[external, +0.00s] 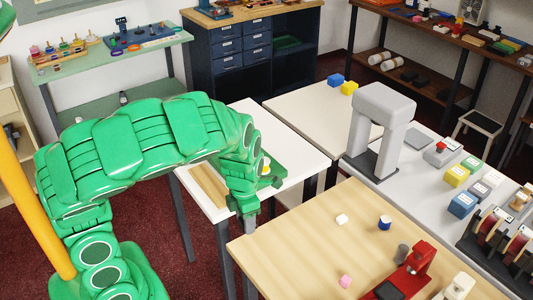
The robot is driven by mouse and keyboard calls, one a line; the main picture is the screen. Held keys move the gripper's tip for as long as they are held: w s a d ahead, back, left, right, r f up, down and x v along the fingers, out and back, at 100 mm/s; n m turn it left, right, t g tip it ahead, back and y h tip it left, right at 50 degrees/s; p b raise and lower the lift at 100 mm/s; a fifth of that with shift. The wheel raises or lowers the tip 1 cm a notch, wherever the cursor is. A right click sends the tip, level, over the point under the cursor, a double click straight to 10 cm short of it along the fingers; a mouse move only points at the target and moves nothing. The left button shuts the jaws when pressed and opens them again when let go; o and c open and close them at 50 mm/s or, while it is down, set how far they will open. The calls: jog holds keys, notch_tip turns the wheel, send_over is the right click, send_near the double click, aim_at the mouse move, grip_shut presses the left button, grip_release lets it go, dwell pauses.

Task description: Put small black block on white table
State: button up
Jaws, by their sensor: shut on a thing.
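My gripper (248,222) hangs at the end of my green arm, pointing down at the near left edge of the light wooden table. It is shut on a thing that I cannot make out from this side. No small black block shows clearly; whether it is the thing in my gripper cannot be told. A narrow white table (284,134) stands behind my gripper, with a green tray (291,174) and a wooden piece (208,184) on it.
A tall grey arch (385,105) rises at the right. The second white top has clear room in front.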

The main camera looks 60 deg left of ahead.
jog(key=shift+s+r, duration=0.15)
jog(key=shift+s, duration=0.15)
jog(key=m, duration=0.1)
jog(key=w+m, duration=0.1)
jog(key=shift+w+d+f+m, duration=0.1)
jog(key=shift+w+f+m, duration=0.2)
jog(key=shift+m, duration=0.1)
jog(key=w+a+f+m, duration=0.1)
jog(key=w+f+m, duration=0.1)
jog(key=w+m, duration=0.8)
jog(key=w+a+f+m, duration=0.1)
jog(key=w+m, duration=0.9)
jog(key=m, duration=1.1)
jog(key=shift+w+a+f, duration=0.2)
jog(key=shift+w+f, duration=0.2)
jog(key=shift+f, duration=0.3)
